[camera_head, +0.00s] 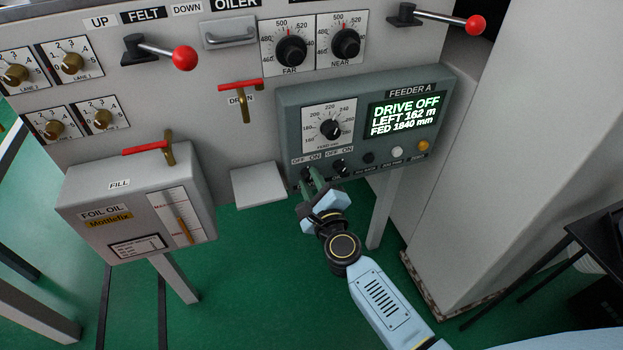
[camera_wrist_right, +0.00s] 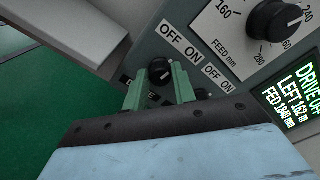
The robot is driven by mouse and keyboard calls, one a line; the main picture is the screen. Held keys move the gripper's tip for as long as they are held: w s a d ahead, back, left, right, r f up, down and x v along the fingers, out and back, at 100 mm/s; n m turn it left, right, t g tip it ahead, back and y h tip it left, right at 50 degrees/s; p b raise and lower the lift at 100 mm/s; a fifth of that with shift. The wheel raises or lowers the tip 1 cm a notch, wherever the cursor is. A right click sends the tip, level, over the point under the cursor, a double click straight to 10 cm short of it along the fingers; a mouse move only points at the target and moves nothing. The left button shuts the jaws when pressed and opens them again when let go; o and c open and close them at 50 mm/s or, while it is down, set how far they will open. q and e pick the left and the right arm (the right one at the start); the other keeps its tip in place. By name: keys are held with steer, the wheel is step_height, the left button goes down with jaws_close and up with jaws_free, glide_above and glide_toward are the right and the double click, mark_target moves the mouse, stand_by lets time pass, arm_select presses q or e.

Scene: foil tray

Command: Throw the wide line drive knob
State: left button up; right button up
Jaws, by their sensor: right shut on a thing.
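The Feeder A box (camera_head: 292,105) carries two small black OFF/ON knobs below its feed dial. My right gripper (camera_head: 312,180) reaches up from below, its green fingers at the left one. In the right wrist view the black knob (camera_wrist_right: 161,71) sits between the two green fingertips (camera_wrist_right: 161,84), which are shut on it. A white mark shows on the knob's face, and the label under it is mostly hidden by the fingers. The other OFF/ON knob (camera_head: 340,167) is just right of the gripper. The screen (camera_head: 403,115) reads DRIVE OFF. My left gripper is not in view.
The feed dial (camera_head: 331,129) is above the knobs. Black, white (camera_head: 397,152) and orange (camera_head: 423,145) buttons lie to the right. The foil oil box (camera_head: 90,190) stands at left, and a pale square plate (camera_head: 258,185) is between. Red-knobbed levers (camera_head: 184,57) project above.

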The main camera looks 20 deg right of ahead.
steer(key=n+p, duration=0.2)
steer(key=n, duration=0.3)
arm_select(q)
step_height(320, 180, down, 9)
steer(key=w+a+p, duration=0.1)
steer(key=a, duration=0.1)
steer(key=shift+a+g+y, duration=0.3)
arm_select(e)
steer(key=shift+f+n, duration=0.15)
steer(key=shift+n, duration=1.25)
steer(key=o, duration=1)
steer(key=shift+s, duration=0.2)
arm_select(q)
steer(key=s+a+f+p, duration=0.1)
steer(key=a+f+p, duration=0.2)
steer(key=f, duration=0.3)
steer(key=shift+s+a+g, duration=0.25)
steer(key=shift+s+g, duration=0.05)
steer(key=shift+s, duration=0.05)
arm_select(e)
steer(key=s, duration=1.3)
steer(key=shift+d, duration=0.2)
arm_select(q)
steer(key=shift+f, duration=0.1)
